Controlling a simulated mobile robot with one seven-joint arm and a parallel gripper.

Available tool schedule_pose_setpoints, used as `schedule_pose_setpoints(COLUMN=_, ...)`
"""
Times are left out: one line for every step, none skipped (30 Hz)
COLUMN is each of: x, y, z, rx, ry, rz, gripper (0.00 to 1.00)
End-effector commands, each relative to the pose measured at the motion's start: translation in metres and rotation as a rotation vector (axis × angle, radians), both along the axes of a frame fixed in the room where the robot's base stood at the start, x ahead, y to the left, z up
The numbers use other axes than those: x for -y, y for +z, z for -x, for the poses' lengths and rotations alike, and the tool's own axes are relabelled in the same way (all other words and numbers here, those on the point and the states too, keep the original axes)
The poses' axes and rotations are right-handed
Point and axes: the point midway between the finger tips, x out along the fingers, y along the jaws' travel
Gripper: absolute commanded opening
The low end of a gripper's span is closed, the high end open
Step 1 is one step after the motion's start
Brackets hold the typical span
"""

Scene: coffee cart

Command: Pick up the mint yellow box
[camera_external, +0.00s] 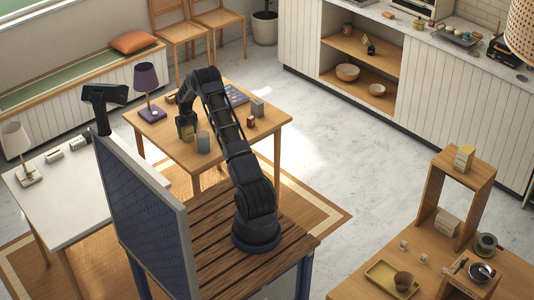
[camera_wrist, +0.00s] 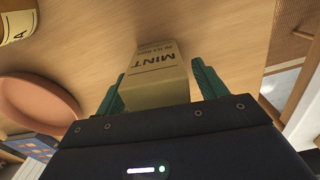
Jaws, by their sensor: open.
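The mint yellow box (camera_wrist: 157,82) is pale yellow with dark "MINT" lettering. In the wrist view it stands out between the two teal fingers of my gripper (camera_wrist: 160,68), on the wooden tabletop. The fingers are apart, one on each side of the box; a narrow gap shows at the left, and I cannot tell whether the right finger touches. In the external view my gripper (camera_external: 187,128) points down low over the wooden table. I cannot make out the mint box there; my arm and gripper may hide it.
A terracotta dish (camera_wrist: 38,100) and a labelled jar (camera_wrist: 17,20) lie left of the box in the wrist view.

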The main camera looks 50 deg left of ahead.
Motion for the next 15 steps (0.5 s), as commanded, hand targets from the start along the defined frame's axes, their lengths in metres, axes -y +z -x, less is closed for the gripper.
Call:
schedule_pose_setpoints(x=-0.0002, y=-0.0008, z=0.0002, rx=0.0, ry=0.0, rz=0.0, gripper=0.71)
schedule_pose_setpoints(x=-0.0002, y=-0.0008, z=0.0002, rx=0.0, ry=0.0, rz=0.0, gripper=0.71)
schedule_pose_setpoints(x=-0.0002, y=-0.0006, z=0.0001, rx=0.0, ry=0.0, rz=-0.001, gripper=0.71)
schedule_pose_setpoints(x=-0.0002, y=-0.0006, z=0.0001, rx=0.0, ry=0.0, rz=0.0, gripper=0.71)
schedule_pose_setpoints(x=-0.0002, y=-0.0006, z=0.0002, rx=0.0, ry=0.0, rz=0.0, gripper=0.71)
schedule_pose_setpoints(x=-0.0002, y=-0.0005, z=0.0001, rx=0.0, ry=0.0, rz=0.0, gripper=0.69)
schedule_pose_setpoints(x=-0.0002, y=-0.0005, z=0.0002, rx=0.0, ry=0.0, rz=0.0, gripper=0.63)
schedule_pose_setpoints(x=-0.0002, y=-0.0005, z=0.0002, rx=0.0, ry=0.0, rz=0.0, gripper=0.57)
schedule_pose_setpoints(x=-0.0002, y=-0.0005, z=0.0002, rx=0.0, ry=0.0, rz=0.0, gripper=0.49)
schedule_pose_setpoints(x=-0.0002, y=-0.0004, z=0.0002, rx=0.0, ry=0.0, rz=0.0, gripper=0.43)
schedule_pose_setpoints(x=-0.0002, y=-0.0004, z=0.0002, rx=0.0, ry=0.0, rz=0.0, gripper=0.38)
schedule_pose_setpoints(x=-0.0002, y=-0.0004, z=0.0002, rx=0.0, ry=0.0, rz=0.0, gripper=0.3)
schedule_pose_setpoints(x=-0.0002, y=-0.0004, z=0.0002, rx=0.0, ry=0.0, rz=0.0, gripper=0.24)
schedule_pose_setpoints(x=-0.0002, y=-0.0004, z=0.0002, rx=0.0, ry=0.0, rz=0.0, gripper=0.22)
schedule_pose_setpoints(x=-0.0002, y=-0.0003, z=0.0002, rx=0.0, ry=0.0, rz=0.0, gripper=0.22)
